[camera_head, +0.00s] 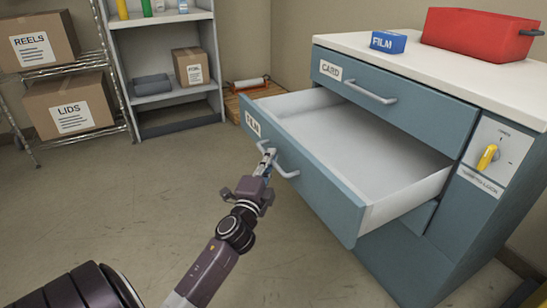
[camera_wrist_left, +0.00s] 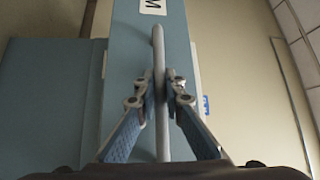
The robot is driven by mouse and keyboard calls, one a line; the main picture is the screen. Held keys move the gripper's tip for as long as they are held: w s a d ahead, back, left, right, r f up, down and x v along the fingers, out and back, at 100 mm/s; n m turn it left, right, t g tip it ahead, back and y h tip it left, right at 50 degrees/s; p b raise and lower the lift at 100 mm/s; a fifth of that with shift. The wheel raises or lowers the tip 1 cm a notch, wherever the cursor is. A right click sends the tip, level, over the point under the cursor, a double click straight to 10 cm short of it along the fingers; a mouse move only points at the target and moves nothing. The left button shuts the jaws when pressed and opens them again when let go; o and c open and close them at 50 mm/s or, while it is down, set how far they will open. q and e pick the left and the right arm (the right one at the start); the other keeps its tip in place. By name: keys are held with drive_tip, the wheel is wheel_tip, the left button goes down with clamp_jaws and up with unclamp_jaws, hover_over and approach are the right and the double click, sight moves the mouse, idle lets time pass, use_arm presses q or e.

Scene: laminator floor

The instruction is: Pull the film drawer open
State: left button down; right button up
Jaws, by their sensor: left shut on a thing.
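The film drawer (camera_head: 320,180) is a blue-fronted drawer with a white inside, labelled FILM. It stands well out from the cabinet (camera_head: 400,265), and its inside looks empty. Its pale bar handle (camera_head: 287,172) is on the front face. My left gripper (camera_head: 267,160) is at the handle, shut on it. In the left wrist view, the fingers (camera_wrist_left: 160,92) close on both sides of the handle bar (camera_wrist_left: 160,50), with the drawer front behind. My right gripper is in neither view.
Above the film drawer is a shut drawer labelled CARD (camera_head: 400,100). A blue FILM box (camera_head: 388,41) and a red case (camera_head: 480,38) sit on the white top. A yellow switch (camera_head: 488,157) is at the right. Open floor (camera_head: 150,200) lies left of the drawer.

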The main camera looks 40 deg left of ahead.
use_arm(q)
drive_tip(key=shift+d+f, duration=0.1)
drive_tip(key=c, duration=2)
unclamp_jaws()
drive_tip(key=v, duration=1.2)
